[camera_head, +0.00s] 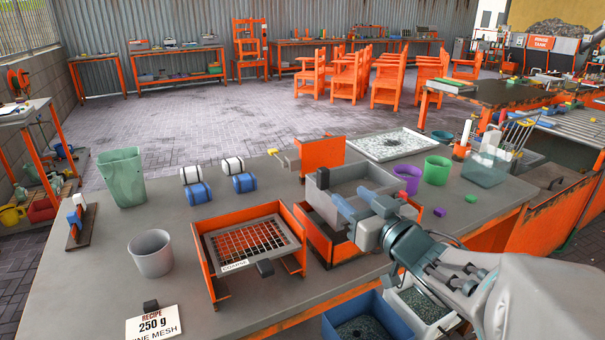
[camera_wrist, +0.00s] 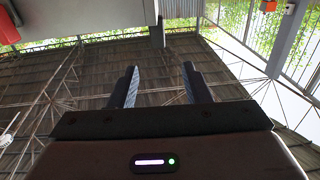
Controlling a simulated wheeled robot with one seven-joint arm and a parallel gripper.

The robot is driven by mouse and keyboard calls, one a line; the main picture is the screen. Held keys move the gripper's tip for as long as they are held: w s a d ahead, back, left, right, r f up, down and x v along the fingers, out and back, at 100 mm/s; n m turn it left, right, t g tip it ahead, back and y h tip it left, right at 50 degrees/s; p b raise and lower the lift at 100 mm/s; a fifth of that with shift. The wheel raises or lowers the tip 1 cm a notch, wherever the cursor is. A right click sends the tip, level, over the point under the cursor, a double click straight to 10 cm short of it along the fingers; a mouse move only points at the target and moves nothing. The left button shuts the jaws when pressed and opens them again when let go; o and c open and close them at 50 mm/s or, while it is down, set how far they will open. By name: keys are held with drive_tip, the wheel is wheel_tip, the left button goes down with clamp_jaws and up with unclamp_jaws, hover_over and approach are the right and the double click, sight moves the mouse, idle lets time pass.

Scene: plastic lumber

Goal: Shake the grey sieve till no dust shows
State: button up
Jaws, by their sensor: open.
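A grey box-shaped sieve (camera_head: 362,172) sits in an orange stand (camera_head: 316,232) right of the table's middle. Its inside is partly hidden, and I cannot tell whether dust shows. My gripper (camera_head: 352,202) is open and empty, close in front of the box-shaped sieve. In the wrist view a dark handle (camera_wrist: 158,34) shows beyond the gap between my fingertips (camera_wrist: 160,84).
A grey cup (camera_head: 152,254), a green bin (camera_head: 122,178) and blue and white rolls (camera_head: 220,178) stand at the left. A speckled tray (camera_head: 391,144), purple cup (camera_head: 407,179) and green cup (camera_head: 437,170) stand behind. A blue bin (camera_head: 370,328) is below the front edge.

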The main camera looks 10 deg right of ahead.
sight(326, 171)
drive_tip(key=p+x, duration=0.1)
drive_tip(key=x, duration=0.3)
drive_tip(key=p+x, duration=0.2)
drive_tip(key=x, duration=0.3)
drive_tip(key=p+x, duration=0.1)
drive_tip(key=x, duration=0.4)
drive_tip(key=shift+w+d+r, duration=0.1)
drive_tip(key=shift+w+r, duration=0.05)
drive_tip(key=shift+r, duration=0.15)
drive_tip(key=shift+c, duration=0.3)
clamp_jaws()
